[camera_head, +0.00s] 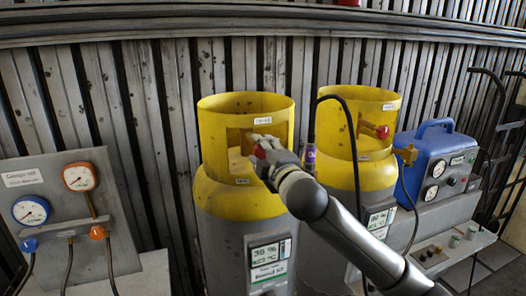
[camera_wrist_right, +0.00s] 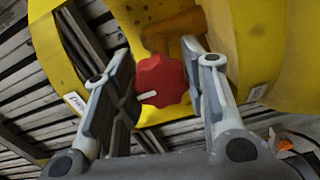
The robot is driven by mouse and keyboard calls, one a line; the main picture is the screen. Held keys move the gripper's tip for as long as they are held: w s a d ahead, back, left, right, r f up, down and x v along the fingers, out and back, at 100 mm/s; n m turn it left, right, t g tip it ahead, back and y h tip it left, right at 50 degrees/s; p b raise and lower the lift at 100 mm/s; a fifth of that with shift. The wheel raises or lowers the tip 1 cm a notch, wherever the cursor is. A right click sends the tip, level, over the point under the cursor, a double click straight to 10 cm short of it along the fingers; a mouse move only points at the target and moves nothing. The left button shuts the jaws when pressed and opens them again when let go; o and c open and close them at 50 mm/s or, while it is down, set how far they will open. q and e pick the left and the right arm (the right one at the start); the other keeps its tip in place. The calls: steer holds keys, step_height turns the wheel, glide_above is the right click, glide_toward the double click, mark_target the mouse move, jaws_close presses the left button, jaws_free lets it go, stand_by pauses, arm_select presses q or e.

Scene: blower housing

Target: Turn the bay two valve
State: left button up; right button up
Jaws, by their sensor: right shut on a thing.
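Two grey cylinders with yellow collars stand side by side. My right gripper (camera_head: 262,150) reaches into the collar opening of the left cylinder (camera_head: 215,225). In the right wrist view, its fingers (camera_wrist_right: 157,85) are shut on a red lobed valve knob (camera_wrist_right: 160,80) with a white mark on its left side. The arm mostly hides this knob in the head view. The right cylinder (camera_head: 372,178) has its own red knob (camera_head: 382,131) in its collar, untouched. The small collar labels are too small to read. My left gripper is out of view.
A gauge panel (camera_head: 75,230) with two dials stands at the left. A blue box (camera_head: 440,160) with gauges sits at the right. A black hose (camera_head: 352,130) arches beside the right cylinder, close to my arm. A corrugated wall is behind.

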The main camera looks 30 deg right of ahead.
steer(key=shift+m, duration=0.3)
steer(key=o, duration=1)
steer(key=shift+s, duration=0.1)
steer(key=v, duration=0.7)
steer(key=shift+s, duration=0.15)
steer(key=shift+f, duration=0.15)
